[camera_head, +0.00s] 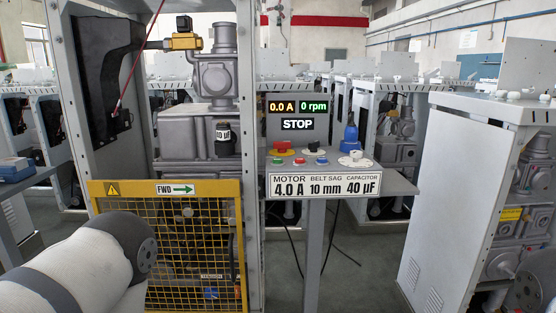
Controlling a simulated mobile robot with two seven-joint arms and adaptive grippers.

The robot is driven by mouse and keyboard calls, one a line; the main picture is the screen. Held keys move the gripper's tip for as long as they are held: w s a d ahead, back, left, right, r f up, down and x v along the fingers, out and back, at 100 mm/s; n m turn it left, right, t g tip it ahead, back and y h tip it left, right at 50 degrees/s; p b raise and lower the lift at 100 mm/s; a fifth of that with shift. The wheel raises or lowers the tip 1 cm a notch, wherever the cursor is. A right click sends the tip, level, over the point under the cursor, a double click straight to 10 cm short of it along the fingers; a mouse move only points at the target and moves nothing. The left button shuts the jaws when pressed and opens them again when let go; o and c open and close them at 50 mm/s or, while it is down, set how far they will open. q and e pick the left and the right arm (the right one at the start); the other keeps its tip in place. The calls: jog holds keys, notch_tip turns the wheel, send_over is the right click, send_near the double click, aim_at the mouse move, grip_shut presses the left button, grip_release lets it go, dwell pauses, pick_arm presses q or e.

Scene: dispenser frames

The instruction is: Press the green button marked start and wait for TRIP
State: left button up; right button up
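The control panel (334,164) stands on a grey post in the middle of the view. A small green button (277,161) shows at the left of its lower row; its marking is too small to read. A red mushroom button (281,147) sits above it on a yellow base. The display (297,114) reads 0.0 A, 0 rpm and STOP. My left arm (85,265) comes in at the bottom left, away from the panel; its gripper is out of view. My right gripper is not seen.
A yellow mesh guard (168,245) marked FWD stands left of the panel. A label plate (325,184) reads motor 4.0 A, belt sag 10 mm, capacitor 40 µF. A blue-topped object (350,134) stands on the panel. A grey cabinet (455,190) stands at the right.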

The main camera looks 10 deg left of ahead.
pick_arm(q)
grip_shut()
dwell(1.0)
